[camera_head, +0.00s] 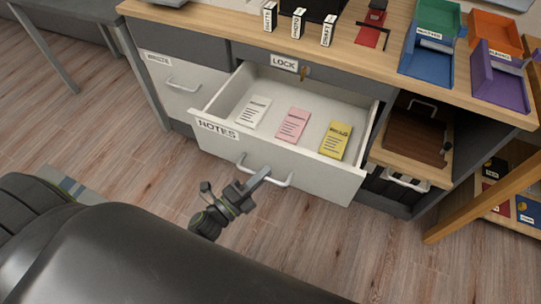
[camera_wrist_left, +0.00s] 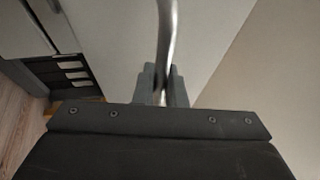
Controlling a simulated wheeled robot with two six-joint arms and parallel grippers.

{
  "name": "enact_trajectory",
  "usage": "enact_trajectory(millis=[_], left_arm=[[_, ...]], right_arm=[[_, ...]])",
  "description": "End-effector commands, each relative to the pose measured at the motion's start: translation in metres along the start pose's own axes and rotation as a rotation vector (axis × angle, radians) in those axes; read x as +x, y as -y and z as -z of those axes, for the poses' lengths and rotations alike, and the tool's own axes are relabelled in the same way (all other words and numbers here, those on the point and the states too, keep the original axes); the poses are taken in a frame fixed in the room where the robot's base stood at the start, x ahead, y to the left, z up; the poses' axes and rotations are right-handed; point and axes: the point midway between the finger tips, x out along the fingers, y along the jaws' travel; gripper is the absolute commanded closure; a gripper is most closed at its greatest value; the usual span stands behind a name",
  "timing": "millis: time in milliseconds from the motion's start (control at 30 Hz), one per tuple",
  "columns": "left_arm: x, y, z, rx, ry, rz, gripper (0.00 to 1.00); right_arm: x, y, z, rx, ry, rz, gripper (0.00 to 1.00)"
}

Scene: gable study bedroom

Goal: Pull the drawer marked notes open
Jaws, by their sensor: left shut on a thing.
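The drawer marked NOTES (camera_head: 218,131) stands pulled out of the desk in the head view, with its inside in sight. A white, a pink and a yellow pad lie in it. Its bar handle (camera_head: 284,184) is on the front. My left gripper (camera_head: 262,174) is shut on this handle near its middle. In the left wrist view the metal handle bar (camera_wrist_left: 168,40) runs between the fingers (camera_wrist_left: 162,88), in front of the pale drawer front (camera_wrist_left: 120,45). My right gripper is not in view.
A lock plate with a key (camera_head: 285,64) sits above the drawer. A drawer marked WASTE (camera_head: 170,85) is shut at left. A brown tray (camera_head: 415,135) sticks out at right, near a wooden leg (camera_head: 480,200). Coloured trays (camera_head: 428,65) stand on the desktop. Wooden floor is clear below the drawer.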

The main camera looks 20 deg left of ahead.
Motion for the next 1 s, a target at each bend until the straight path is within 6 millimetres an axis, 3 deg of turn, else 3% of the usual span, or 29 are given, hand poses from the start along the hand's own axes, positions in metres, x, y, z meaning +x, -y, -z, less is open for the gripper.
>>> enact_trajectory(millis=[233,700,733,867,1000], left_arm=[[-0.021,0.004,0.009,0.001,0.0,-0.002,1.0],[-0.025,0.004,0.011,0.001,-0.001,-0.001,1.0],[-0.025,0.004,0.011,0.001,-0.001,-0.001,0.85],[-0.025,0.004,0.01,0.001,-0.001,-0.001,0.68],[-0.025,0.005,0.01,0.001,-0.001,0.0,0.68]], right_arm=[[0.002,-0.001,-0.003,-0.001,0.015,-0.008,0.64],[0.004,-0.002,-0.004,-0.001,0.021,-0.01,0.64],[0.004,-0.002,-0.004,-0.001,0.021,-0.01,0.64],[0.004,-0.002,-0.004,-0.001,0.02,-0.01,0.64],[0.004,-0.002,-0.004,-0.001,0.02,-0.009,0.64]])
